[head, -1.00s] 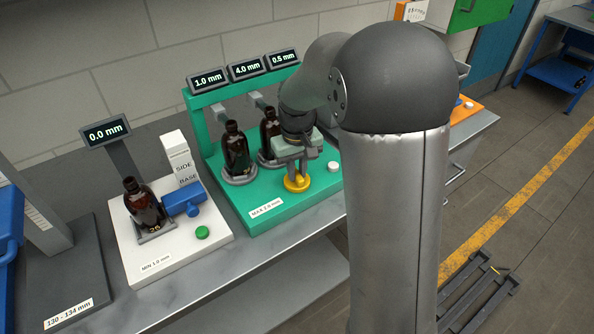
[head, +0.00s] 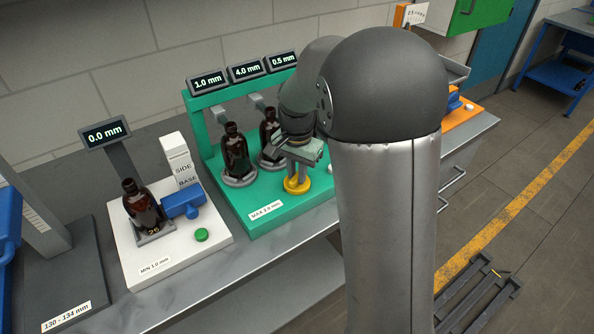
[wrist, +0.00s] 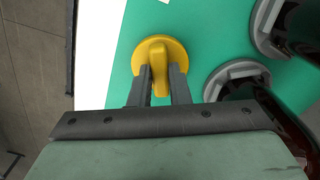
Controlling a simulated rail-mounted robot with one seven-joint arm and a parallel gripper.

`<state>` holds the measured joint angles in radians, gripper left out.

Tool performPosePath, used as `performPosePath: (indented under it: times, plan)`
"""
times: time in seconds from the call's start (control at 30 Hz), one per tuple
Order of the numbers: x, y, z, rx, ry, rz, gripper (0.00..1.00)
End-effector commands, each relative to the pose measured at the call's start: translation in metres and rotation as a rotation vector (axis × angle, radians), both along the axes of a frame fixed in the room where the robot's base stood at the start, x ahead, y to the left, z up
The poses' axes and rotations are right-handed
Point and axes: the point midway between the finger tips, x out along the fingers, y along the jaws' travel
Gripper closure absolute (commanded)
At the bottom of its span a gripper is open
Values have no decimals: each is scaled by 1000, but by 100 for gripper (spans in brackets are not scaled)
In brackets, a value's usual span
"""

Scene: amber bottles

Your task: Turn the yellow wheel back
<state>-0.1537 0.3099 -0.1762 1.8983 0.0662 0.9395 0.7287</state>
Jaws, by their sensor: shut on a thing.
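The yellow wheel (head: 297,185) sits near the front edge of the green station (head: 262,222). It is a round disc with a raised grip bar across it, and it also shows in the wrist view (wrist: 177,54). My gripper (head: 297,174) points down over it from above. In the wrist view, its two dark fingers (wrist: 161,82) stand on either side of the raised bar, shut on it. The bar points roughly along the picture's vertical there. My arm hides the right part of the green station.
Amber bottles stand on grey round holders behind the wheel, one at the left (head: 235,155) and one (head: 269,138) close to my gripper. Displays above read 1.0, 4.0 and 0.5 mm. A white station (head: 150,262) with another bottle (head: 141,205) and a green button (head: 201,235) is left.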

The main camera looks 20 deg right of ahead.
Motion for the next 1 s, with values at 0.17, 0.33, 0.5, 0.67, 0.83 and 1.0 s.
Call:
performPosePath:
  times: [0.17,0.33,0.5,0.67,0.83,1.0]
  plan:
    - [1,1,2,1,-5,-155,100]
    - [1,0,2,1,-5,-282,100]
    - [1,0,2,0,-4,-374,100]
    - [1,0,2,0,-5,-429,100]
    - [1,0,2,0,-5,-458,100]
    - [1,0,2,0,-5,-467,100]
